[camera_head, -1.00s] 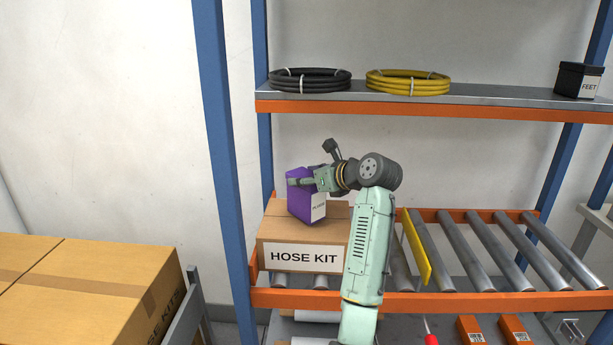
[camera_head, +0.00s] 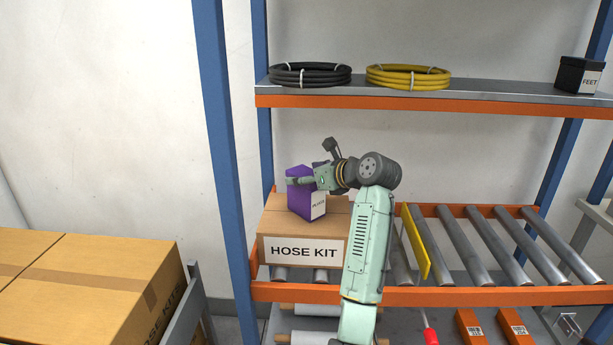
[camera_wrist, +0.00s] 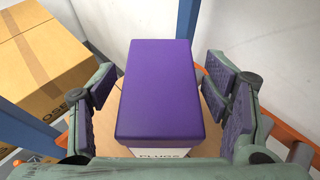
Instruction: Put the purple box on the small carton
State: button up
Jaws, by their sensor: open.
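The purple box (camera_head: 307,203), with a white label, stands on top of the small carton (camera_head: 279,226) marked HOSE KIT, toward its left part. The carton sits on the roller shelf. My gripper (camera_head: 301,181) is at the box's upper part. In the wrist view the purple box (camera_wrist: 160,88) lies between the two fingers of my gripper (camera_wrist: 162,95), with a visible gap on each side. The fingers are open. The box's underside is hidden, but it appears to rest on the carton.
A yellow divider (camera_head: 415,243) stands on the rollers right of my arm. A black hose coil (camera_head: 310,76) and a yellow hose coil (camera_head: 408,78) lie on the upper shelf. Big cartons (camera_head: 85,285) are at lower left. The rollers at right are clear.

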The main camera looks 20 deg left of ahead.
jog(key=shift+r, duration=0.1)
jog(key=b+v, duration=0.3)
jog(key=v, duration=0.9)
jog(key=shift+b, duration=0.35)
